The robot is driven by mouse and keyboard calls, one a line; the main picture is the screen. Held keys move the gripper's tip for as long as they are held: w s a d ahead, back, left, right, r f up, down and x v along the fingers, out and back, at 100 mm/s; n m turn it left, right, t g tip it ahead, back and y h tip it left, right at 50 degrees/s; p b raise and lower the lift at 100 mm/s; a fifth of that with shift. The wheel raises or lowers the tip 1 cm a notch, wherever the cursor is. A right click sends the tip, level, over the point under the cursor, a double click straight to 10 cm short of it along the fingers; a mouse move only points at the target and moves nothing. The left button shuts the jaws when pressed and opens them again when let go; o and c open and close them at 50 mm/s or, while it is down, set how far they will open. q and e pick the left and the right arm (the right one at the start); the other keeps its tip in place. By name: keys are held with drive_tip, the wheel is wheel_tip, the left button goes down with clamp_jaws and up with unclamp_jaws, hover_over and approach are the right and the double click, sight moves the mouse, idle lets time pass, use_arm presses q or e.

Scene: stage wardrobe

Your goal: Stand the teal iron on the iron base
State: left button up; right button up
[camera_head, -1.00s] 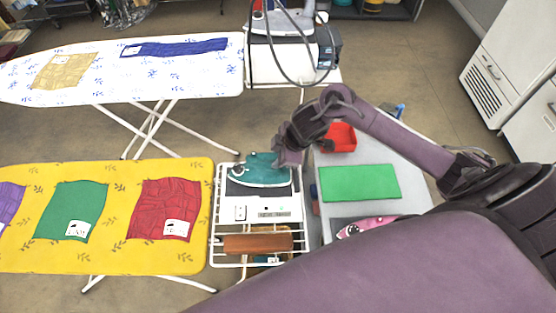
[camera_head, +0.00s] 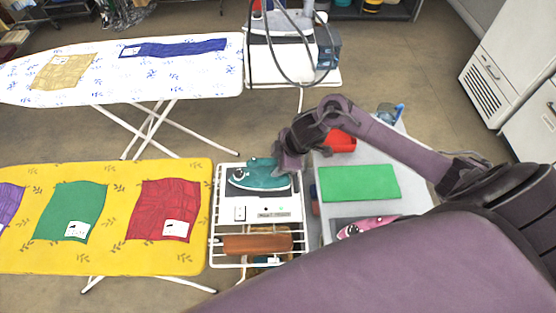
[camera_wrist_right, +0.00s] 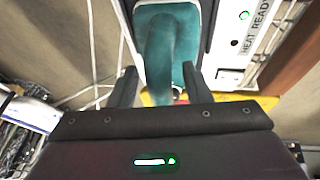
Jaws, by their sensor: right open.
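The teal iron (camera_head: 260,174) lies on the iron base (camera_head: 275,208), a white unit with a dark plate and a "HEAT READY" label, on the white wire rack at the right end of the yellow board. My right gripper (camera_head: 279,164) is at the iron's right end. In the right wrist view the gripper (camera_wrist_right: 159,85) is open, with one finger on each side of the near end of the iron's teal handle (camera_wrist_right: 166,50). Contact between fingers and handle cannot be told. The left gripper is out of view.
A grey table (camera_head: 323,229) stands right of the rack, holding a green mat (camera_head: 358,183), a red tray (camera_head: 341,142) and a pink iron (camera_head: 372,226). A brown block (camera_head: 257,244) lies on the rack's front. Cloths lie on the yellow board (camera_head: 112,245).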

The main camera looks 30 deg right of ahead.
drive_tip(key=b+v, duration=0.1)
drive_tip(key=v, duration=1.1)
drive_tip(key=shift+r, duration=0.2)
drive_tip(key=shift+a, duration=0.1)
